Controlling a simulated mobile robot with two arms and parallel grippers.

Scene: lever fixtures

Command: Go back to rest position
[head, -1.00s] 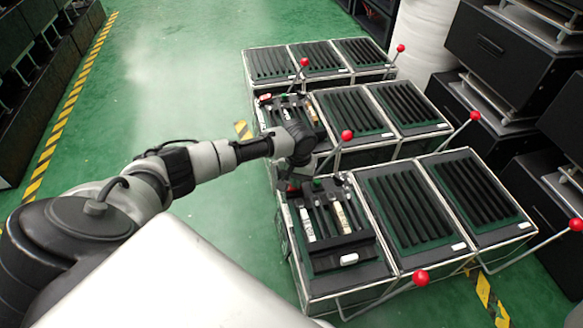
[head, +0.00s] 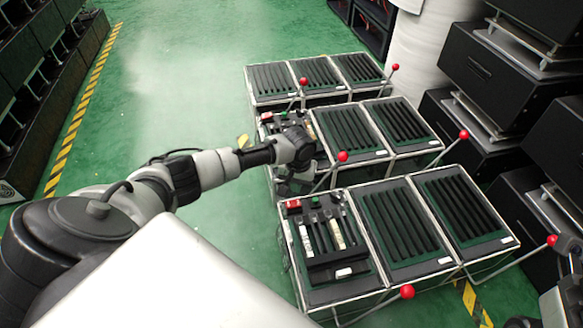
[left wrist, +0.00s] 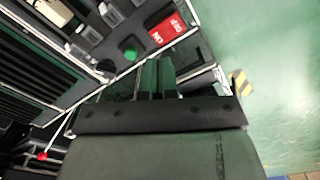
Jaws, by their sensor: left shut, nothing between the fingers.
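My left gripper (head: 284,188) hangs down from the left arm in the head view, beside the rear-left corner of the front control box (head: 345,272). In the left wrist view, its fingers (left wrist: 156,80) are together and empty. They are apart from the red switch (left wrist: 167,30) and the green button (left wrist: 130,52). The red switch also shows uncovered in the head view (head: 293,204). Red-knobbed levers stand by the boxes, among them one with its knob (head: 407,292) at the front and one by the middle row (head: 342,156).
Slatted black boxes (head: 400,222) stand in three rows. Black cabinets (head: 483,62) are stacked at right beside a white column (head: 415,50). Dark racks (head: 35,90) line the left. Green floor (head: 185,75) lies clear between the racks and boxes.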

